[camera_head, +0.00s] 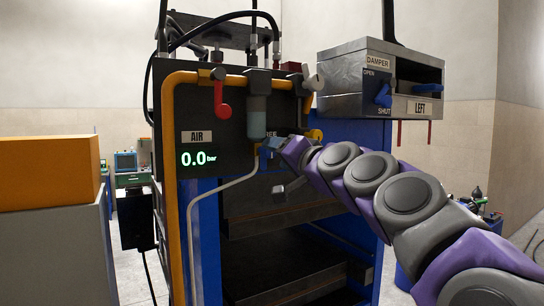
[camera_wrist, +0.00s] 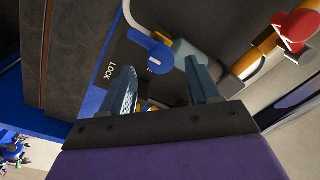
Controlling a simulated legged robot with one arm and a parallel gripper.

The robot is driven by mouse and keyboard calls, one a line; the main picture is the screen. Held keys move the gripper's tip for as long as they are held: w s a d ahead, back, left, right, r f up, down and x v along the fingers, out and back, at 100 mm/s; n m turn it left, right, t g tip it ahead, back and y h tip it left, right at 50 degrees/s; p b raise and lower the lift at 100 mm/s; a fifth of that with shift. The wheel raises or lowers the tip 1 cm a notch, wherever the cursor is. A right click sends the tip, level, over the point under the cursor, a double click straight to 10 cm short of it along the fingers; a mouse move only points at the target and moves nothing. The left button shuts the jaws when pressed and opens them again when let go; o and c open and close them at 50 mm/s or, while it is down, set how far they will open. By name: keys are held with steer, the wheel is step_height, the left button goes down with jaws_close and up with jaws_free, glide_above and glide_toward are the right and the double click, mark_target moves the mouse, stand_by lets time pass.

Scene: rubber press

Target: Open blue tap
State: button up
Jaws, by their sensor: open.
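The blue tap (camera_wrist: 150,48) shows in the wrist view as a rounded blue handle beside a dark panel lettered LOCK. It lies just beyond and between the lines of my two fingertips. My gripper (camera_wrist: 163,82) is open, with a wide gap between its fingers and nothing held. I cannot tell whether a finger touches the tap. In the head view my gripper (camera_head: 277,166) is at the front of the press, below the grey-green cylinder (camera_head: 258,115). There I cannot tell the tap apart from my blue-grey fingers.
A red tap (camera_head: 221,98) hangs from the yellow pipe (camera_head: 172,130), above the gauge reading 0.0 bar. A grey damper box (camera_head: 345,105) with a blue lever (camera_head: 383,96) is at upper right. The dark press opening (camera_head: 285,250) lies below my gripper. An orange block (camera_head: 45,170) stands left.

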steer(key=v, duration=1.2)
steer(key=shift+b, duration=0.35)
steer(key=shift+s+f, duration=0.15)
steer(key=shift+f, duration=0.05)
steer(key=s+a+f+n+g+h+b, duration=0.1)
steer(key=s+f+g+b, duration=0.2)
steer(key=f, duration=0.8)
steer(key=s+a+f+n+g+h, duration=0.25)
steer(key=s+f, duration=0.25)
steer(key=f, duration=0.6)
steer(key=s+f+g+h+b, duration=0.1)
steer(key=s+f+g+b, duration=0.3)
steer(key=f, duration=0.6)
steer(key=s+d+f+g+h, duration=0.2)
steer(key=s+d+f, duration=0.2)
steer(key=s+f, duration=0.4)
steer(key=s+d+f+g+h+b, duration=0.1)
steer(key=s+d+f+g+h, duration=0.1)
steer(key=s+f, duration=0.5)
steer(key=s+d+f+m+g+h, duration=0.1)
steer(key=s+d+f+g+h, duration=0.1)
steer(key=s+d+f, duration=0.5)
step_height(320, 180, down, 2)
steer(key=shift+s+f+g+b, duration=0.15)
steer(key=shift+s+g+b, duration=0.2)
steer(key=shift+s+g, duration=0.55)
